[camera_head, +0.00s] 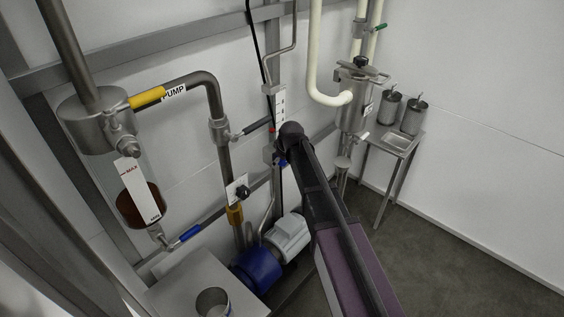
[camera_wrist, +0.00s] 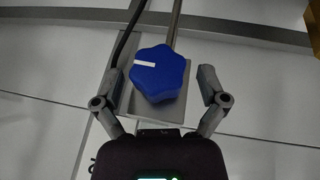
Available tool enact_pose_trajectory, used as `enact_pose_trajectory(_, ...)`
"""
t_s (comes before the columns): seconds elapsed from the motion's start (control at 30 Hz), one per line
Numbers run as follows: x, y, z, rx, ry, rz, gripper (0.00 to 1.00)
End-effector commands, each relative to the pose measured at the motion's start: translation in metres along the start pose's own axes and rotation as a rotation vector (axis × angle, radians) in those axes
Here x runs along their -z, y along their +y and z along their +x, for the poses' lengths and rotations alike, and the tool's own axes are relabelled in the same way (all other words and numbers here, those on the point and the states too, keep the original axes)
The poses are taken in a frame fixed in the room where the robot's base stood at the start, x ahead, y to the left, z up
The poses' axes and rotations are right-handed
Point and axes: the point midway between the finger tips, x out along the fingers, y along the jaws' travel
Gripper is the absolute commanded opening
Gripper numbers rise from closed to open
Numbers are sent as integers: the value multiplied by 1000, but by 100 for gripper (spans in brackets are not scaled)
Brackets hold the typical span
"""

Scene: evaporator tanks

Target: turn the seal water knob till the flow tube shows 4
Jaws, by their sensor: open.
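The blue lobed knob (camera_wrist: 160,76) sits on a grey plate (camera_wrist: 118,88) in the wrist view. Its white pointer mark points left in that view. My gripper (camera_wrist: 158,82) is open, with one finger on each side of the knob and a visible gap at both sides. In the head view a small blue part of the knob (camera_head: 283,163) shows beside my arm, which hides most of it. Above it a white scale strip (camera_head: 280,102) with dark marks appears to be the flow tube's. A small red spot lies near its lower end. The reading is too small to tell.
A grey pipe (camera_wrist: 174,22) rises behind the knob. At left are a yellow-handled valve (camera_head: 147,98) on the PUMP pipe and a MAX/MIN sight glass (camera_head: 140,203). A small steel table (camera_head: 390,142) is at right.

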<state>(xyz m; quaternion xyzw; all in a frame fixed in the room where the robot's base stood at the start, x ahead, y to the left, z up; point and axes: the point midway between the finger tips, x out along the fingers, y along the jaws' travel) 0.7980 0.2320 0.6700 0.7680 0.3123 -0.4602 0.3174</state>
Motion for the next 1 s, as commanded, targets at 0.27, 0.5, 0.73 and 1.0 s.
enact_pose_trajectory(0.27,0,0,0,0,0,0,86)
enact_pose_trajectory(0.5,0,0,0,0,0,0,15)
enact_pose_trajectory(0.73,0,0,0,11,0,5,10)
enact_pose_trajectory(1.0,1,2,1,142,-1,60,10)
